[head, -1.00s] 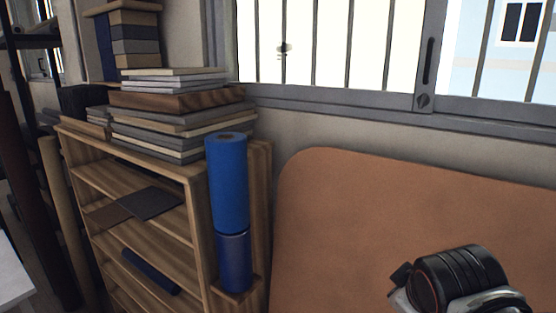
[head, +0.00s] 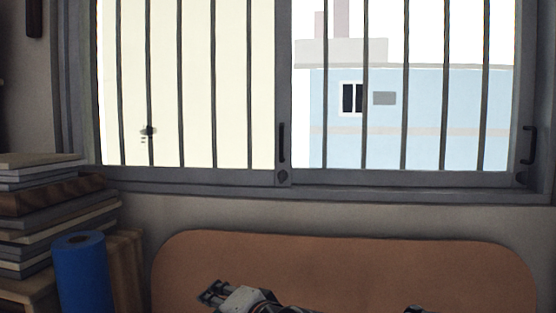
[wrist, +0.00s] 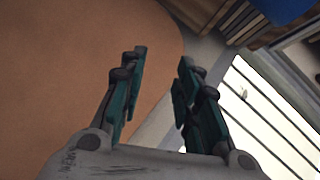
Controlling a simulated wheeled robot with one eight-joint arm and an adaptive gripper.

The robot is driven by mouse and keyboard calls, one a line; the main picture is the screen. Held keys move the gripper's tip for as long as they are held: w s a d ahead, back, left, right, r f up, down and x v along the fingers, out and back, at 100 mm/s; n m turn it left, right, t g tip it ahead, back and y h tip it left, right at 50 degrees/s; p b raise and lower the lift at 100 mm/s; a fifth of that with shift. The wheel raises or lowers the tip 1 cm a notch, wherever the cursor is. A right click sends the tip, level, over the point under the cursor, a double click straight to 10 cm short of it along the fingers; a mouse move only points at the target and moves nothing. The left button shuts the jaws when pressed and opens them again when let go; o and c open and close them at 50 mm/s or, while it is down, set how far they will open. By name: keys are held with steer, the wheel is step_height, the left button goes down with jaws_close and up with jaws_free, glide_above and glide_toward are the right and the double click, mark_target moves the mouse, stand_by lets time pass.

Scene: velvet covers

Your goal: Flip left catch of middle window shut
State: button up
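A dark-framed sliding window (head: 190,178) fills the upper part of the head view. A small dark catch (head: 282,177) sits low on its centre stile, under an upright dark handle (head: 281,142). A second catch (head: 521,178) sits at the lower right corner, under another handle (head: 529,145). Whether either catch is flipped is too small to tell. My gripper (head: 212,290) is low in the head view, below and left of the centre catch and well apart from it. In the wrist view my gripper (wrist: 164,62) is open, with nothing between its fingers.
A large orange-brown rounded panel (head: 340,260) stands below the window, close to my arm. Stacked boards and books (head: 50,210) and a blue roll (head: 82,270) are at the left. Dark bars (head: 180,90) cross the panes. The wall strip under the sill is clear.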

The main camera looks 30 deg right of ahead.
mark_target(282, 176)
steer(key=w+d+r+m+t+h+p, duration=0.3)
steer(key=w+d+r+m+p, duration=0.15)
steer(key=r+m, duration=0.45)
steer(key=w+d+r+m+t+h+p, duration=0.25)
steer(key=w+r+m+p, duration=0.2)
steer(key=r+m, duration=0.45)
steer(key=w+d+m+g+h+p, duration=0.1)
steer(key=d+m+g+h+p, duration=0.15)
steer(key=d+m+h, duration=0.4)
steer(key=w+d+m+g+h+p, duration=0.2)
steer(key=d+m+p, duration=0.15)
steer(key=m, duration=0.65)
steer(key=x, duration=1.3)
steer(key=shift+s+r+p, duration=0.15)
steer(key=shift+r+p, duration=0.05)
steer(key=shift+p, duration=0.15)
jaws_close()
